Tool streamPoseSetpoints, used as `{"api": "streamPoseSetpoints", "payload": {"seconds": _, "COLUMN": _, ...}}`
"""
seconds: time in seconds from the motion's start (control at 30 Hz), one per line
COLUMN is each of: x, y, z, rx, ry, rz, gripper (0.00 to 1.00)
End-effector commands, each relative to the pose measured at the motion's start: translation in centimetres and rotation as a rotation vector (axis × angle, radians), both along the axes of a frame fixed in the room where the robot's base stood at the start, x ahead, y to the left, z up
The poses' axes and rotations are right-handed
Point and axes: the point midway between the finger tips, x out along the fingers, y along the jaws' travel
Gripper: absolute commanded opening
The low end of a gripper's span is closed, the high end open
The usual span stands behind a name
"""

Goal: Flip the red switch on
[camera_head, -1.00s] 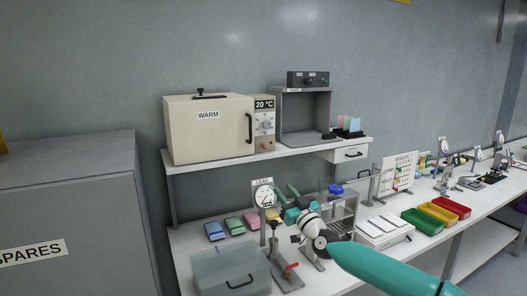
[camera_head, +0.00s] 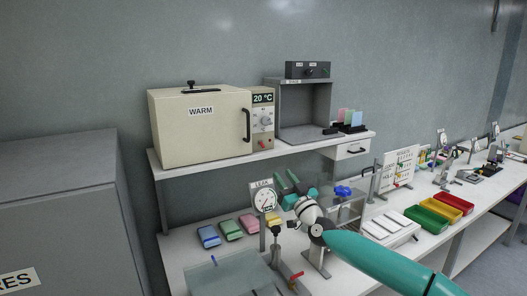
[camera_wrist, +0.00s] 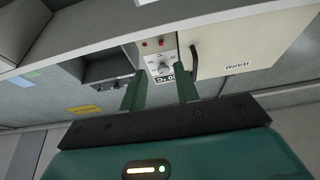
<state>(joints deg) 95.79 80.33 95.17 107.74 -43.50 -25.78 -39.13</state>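The red switch (camera_head: 262,144) is a small red part low on the control panel of the beige WARM oven (camera_head: 202,135), below a round dial (camera_head: 265,119) and the 20 °C display. The oven stands on the raised shelf. My gripper (camera_head: 286,177) is open and empty, below the shelf's front edge and below and right of the switch. In the wrist view, which is upside down, the panel with its dial and small red parts (camera_wrist: 161,42) shows beyond and between my two green fingers (camera_wrist: 160,68). I cannot tell the switch's position.
The shelf edge (camera_head: 270,155) lies between my gripper and the panel. The oven's black handle (camera_head: 246,125) is left of the panel. A grey open-fronted box (camera_head: 304,113) stands to the right. A dial gauge (camera_head: 265,198) and a clear lidded box (camera_head: 235,275) sit on the bench below.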

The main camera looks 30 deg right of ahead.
Motion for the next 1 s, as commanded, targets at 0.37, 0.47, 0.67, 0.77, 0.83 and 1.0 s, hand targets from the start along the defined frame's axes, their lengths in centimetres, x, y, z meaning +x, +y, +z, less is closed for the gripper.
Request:
{"api": "streamPoseSetpoints", "payload": {"seconds": 0.37, "x": 5.1, "y": -0.2, "z": 2.3, "rx": 0.0, "ry": -0.001, "rz": 0.002, "gripper": 0.31}}
{"api": "streamPoseSetpoints", "payload": {"seconds": 0.47, "x": 7.0, "y": -0.2, "z": 3.1, "rx": 0.001, "ry": -0.001, "rz": 0.003, "gripper": 0.31}}
{"api": "streamPoseSetpoints", "payload": {"seconds": 0.67, "x": 10.4, "y": -0.4, "z": 4.4, "rx": 0.001, "ry": 0.0, "rz": 0.003, "gripper": 0.31}}
{"api": "streamPoseSetpoints", "payload": {"seconds": 0.77, "x": 11.5, "y": -0.5, "z": 4.8, "rx": 0.001, "ry": -0.001, "rz": 0.003, "gripper": 0.31}}
{"api": "streamPoseSetpoints", "payload": {"seconds": 0.83, "x": 12.1, "y": -0.5, "z": 5.0, "rx": 0.001, "ry": 0.0, "rz": 0.004, "gripper": 0.31}}
{"api": "streamPoseSetpoints", "payload": {"seconds": 1.0, "x": 12.5, "y": -0.7, "z": 5.2, "rx": 0.0, "ry": 0.0, "rz": 0.001, "gripper": 0.31}}
